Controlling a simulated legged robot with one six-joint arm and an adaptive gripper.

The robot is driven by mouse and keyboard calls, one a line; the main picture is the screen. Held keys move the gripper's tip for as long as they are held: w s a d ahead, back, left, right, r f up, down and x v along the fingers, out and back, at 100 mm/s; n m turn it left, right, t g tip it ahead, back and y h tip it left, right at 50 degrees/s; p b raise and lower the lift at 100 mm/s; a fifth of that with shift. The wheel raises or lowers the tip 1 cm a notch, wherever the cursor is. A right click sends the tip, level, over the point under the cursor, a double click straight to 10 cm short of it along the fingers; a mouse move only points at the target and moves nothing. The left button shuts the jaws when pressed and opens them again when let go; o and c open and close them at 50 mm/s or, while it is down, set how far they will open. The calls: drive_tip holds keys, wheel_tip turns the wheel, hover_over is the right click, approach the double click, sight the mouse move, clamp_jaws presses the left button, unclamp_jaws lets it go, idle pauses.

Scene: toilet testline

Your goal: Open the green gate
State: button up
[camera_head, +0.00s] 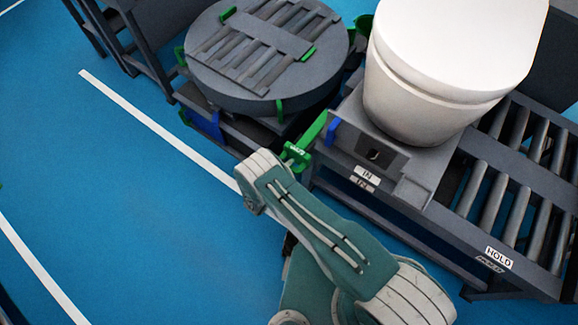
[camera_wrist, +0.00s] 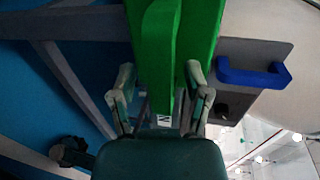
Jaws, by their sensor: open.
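The green gate (camera_head: 308,138) is a bright green bar with a small label, at the corner of the grey conveyor beside the round turntable. In the wrist view the green gate (camera_wrist: 200,28) fills the top middle. A narrower green handle hangs down from it between my fingers. My gripper (camera_wrist: 160,72) is open, with one finger on each side of the handle. I cannot tell whether either finger touches it. In the head view my arm hides the gripper.
A white toilet (camera_head: 430,75) stands on the roller conveyor, just right of the gate. A blue handle (camera_wrist: 255,72) sits close right of my fingers. The round turntable (camera_head: 225,88) is behind the gate. Blue floor (camera_head: 80,180) lies open at left.

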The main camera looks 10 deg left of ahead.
clamp_jaws()
drive_tip(key=shift+s, duration=0.1)
drive_tip(key=f+v, duration=0.3)
drive_tip(key=v, duration=1.1)
drive_tip(key=shift+s+a, duration=0.2)
drive_tip(key=shift+s, duration=0.2)
drive_tip(key=shift+f, duration=0.1)
